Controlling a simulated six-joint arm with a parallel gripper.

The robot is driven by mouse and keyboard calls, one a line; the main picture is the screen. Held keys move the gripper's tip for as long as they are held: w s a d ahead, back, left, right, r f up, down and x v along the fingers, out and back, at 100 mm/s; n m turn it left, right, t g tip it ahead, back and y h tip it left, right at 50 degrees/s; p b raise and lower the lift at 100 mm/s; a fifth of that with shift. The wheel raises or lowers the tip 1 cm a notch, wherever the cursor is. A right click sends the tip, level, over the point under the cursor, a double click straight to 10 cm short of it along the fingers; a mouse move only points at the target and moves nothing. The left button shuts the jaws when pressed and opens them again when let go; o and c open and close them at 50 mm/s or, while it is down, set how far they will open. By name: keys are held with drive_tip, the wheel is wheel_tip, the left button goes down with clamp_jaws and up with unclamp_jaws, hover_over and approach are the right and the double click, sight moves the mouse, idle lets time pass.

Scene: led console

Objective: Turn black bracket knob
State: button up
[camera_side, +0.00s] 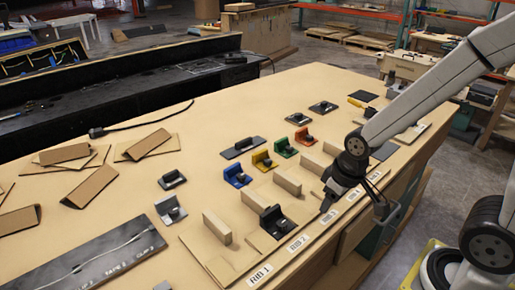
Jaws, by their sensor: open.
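The black bracket (271,220) sits on the wooden board near the table's front edge, just behind the RIB 1 and RIB 2 labels. It is upright and L-shaped, with a small dark knob on it that is too small to make out well. My gripper (326,203) is open, to the right of the black bracket and apart from it, low over the board's front edge. Its fingers point down and left. I see nothing between them.
Upright wooden ribs (217,228) stand on the board around the bracket. A grey bracket (170,210) stands left. Cardboard pieces (90,187) lie farther left.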

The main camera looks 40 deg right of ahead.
sight(283, 222)
drive_tip(key=n, duration=0.2)
drive_tip(key=w+a+n, duration=0.1)
drive_tip(key=shift+r+g+y, duration=0.3)
drive_tip(key=shift+y, duration=0.1)
drive_tip(key=n, duration=0.1)
drive_tip(key=a+n, duration=0.1)
drive_tip(key=w+n+y, duration=0.1)
drive_tip(key=n, duration=0.1)
drive_tip(key=shift+w+a+r, duration=0.1)
drive_tip(key=shift+a+r, duration=0.15)
drive_tip(key=shift+r, duration=0.15)
drive_tip(key=a+n, duration=0.1)
drive_tip(key=n, duration=0.1)
drive_tip(key=w+a+r+n+y, duration=0.1)
drive_tip(key=n, duration=0.1)
drive_tip(key=shift+w+r+g, duration=0.1)
drive_tip(key=shift+w+g, duration=0.1)
drive_tip(key=shift+g, duration=0.2)
drive_tip(key=shift+w+a+r+n+y, duration=0.3)
drive_tip(key=shift+w+a+n+y, duration=0.1)
drive_tip(key=shift+n, duration=0.45)
drive_tip(key=shift+w+a+r+n+y, duration=0.25)
drive_tip(key=shift+a+n+y, duration=0.15)
drive_tip(key=shift+n, duration=0.45)
drive_tip(key=shift+f, duration=0.1)
drive_tip(key=shift+x, duration=3.8)
clamp_jaws()
